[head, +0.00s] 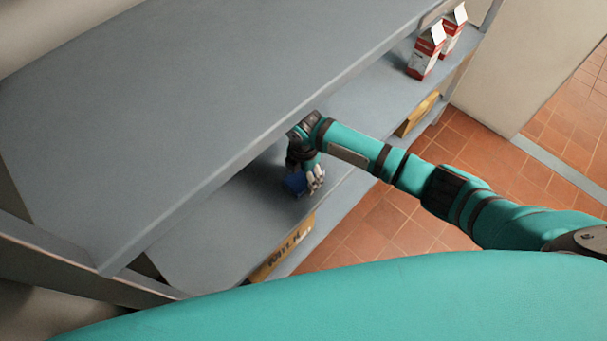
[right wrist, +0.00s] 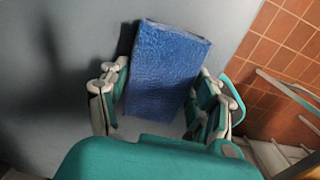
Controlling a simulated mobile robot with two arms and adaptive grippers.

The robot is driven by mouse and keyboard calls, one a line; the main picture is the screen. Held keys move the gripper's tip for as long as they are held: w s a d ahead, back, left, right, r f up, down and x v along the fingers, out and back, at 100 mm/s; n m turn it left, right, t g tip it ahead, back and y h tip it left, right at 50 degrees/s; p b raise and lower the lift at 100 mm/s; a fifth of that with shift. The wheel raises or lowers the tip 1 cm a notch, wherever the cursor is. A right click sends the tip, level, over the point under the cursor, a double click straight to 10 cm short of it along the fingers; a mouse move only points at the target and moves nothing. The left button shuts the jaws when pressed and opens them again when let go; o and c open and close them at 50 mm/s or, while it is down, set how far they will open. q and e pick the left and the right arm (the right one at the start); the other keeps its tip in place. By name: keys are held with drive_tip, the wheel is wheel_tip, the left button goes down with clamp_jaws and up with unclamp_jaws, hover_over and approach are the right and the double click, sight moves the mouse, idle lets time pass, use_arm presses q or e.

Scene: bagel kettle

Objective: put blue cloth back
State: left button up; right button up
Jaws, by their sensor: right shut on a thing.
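The blue cloth (right wrist: 165,70) looks like a folded blue block with a textured surface. In the right wrist view it lies between the fingers of my right gripper (right wrist: 160,98), which is shut on it. In the head view the cloth (head: 295,184) shows small below my right gripper (head: 305,178), at the grey middle shelf (head: 215,225). I cannot tell whether the cloth touches the shelf. My left gripper is not in view.
The upper grey shelf (head: 190,90) overhangs the left side of the middle shelf. Red and white cartons (head: 427,52) stand at the far right end. Cardboard boxes (head: 285,250) sit on a lower level. The middle shelf around the cloth is bare.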

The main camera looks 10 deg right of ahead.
sight(303, 176)
drive_tip(key=shift+f, duration=0.15)
drive_tip(key=o, duration=1.2)
drive_tip(key=shift+c, duration=0.2)
wheel_tip(303, 176, up, 8)
drive_tip(key=shift+f+p, duration=0.1)
drive_tip(key=shift+p, duration=0.2)
